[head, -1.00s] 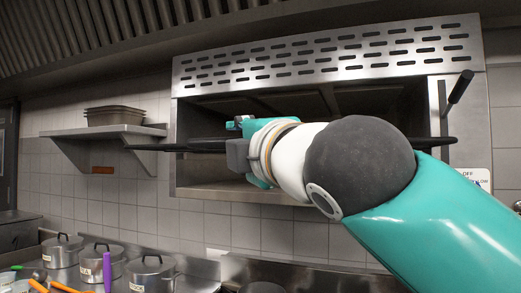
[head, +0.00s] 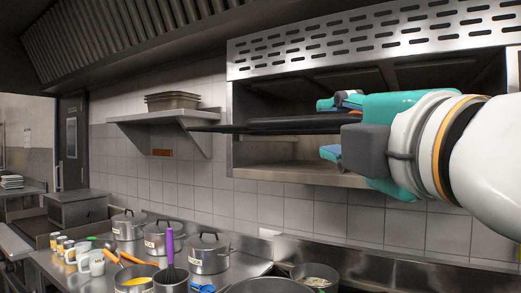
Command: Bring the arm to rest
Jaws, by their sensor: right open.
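My right arm comes in from the right edge. Its gripper (head: 328,128) is open in front of the opening of the steel wall oven (head: 400,47). One fingertip is above and one below a long, thin dark bar (head: 255,127), which sticks out to the left past the oven's side. My left gripper is not in view.
A wall shelf (head: 158,117) holds stacked brown trays (head: 172,102) on the left. Below stand several lidded pots (head: 208,254), a whisk with a purple handle (head: 170,245) and small jars (head: 69,250). A vent hood (head: 110,45) hangs above.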

